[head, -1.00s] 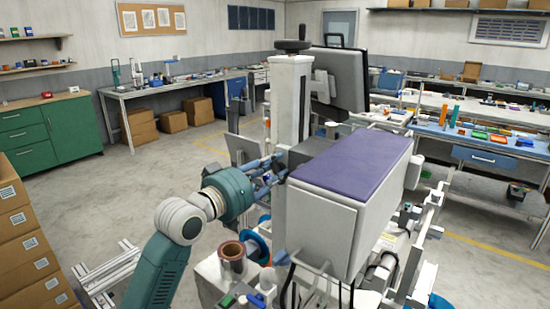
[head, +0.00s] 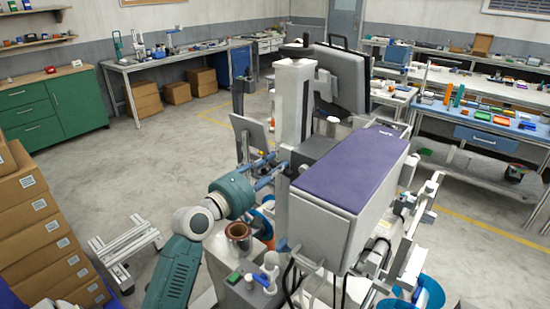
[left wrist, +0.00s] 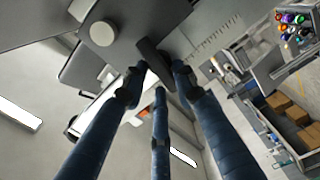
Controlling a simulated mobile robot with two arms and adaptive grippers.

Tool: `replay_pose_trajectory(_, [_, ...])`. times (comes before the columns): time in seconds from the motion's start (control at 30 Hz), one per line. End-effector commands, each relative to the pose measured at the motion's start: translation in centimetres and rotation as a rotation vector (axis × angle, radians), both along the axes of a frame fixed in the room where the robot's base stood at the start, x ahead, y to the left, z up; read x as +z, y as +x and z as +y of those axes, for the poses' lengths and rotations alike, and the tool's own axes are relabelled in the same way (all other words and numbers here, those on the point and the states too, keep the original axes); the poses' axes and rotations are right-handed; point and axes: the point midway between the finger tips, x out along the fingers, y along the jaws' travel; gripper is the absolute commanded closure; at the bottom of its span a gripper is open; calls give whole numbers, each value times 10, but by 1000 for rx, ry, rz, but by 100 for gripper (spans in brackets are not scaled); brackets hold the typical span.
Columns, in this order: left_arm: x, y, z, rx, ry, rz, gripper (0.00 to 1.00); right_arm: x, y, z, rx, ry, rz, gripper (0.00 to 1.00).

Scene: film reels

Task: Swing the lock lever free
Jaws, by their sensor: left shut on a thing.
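The lock lever (left wrist: 152,58) is a short dark bar in the left wrist view, beside a round pale knob (left wrist: 103,33) on a grey body. My left gripper (left wrist: 158,78) has its blue fingers closed around the lever. In the head view my left gripper (head: 270,172) reaches to the left side of the grey machine (head: 322,222) with the purple top, near the foot of its white column (head: 293,105). The lever cannot be made out in the head view. My right gripper is in neither view.
A brown roll (head: 238,233) and a blue-rimmed container (head: 266,212) are below my left gripper. Stacked cardboard boxes (head: 38,205) stand at the left. A low metal frame (head: 125,245) lies on the floor. Open floor (head: 140,165) spreads left of the machine.

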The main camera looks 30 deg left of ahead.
Motion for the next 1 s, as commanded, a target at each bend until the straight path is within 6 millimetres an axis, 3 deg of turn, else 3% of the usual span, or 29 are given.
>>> replay_pose_trajectory(0.3, [-1, 0, 6, 11, -162, 11, 99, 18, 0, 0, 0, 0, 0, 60])
replay_pose_trajectory(0.97, [-7, 0, 5, 7, -215, 23, 99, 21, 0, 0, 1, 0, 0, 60])
replay_pose_trajectory(1.0, [-8, 0, 5, 7, -215, 23, 67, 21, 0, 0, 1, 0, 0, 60])
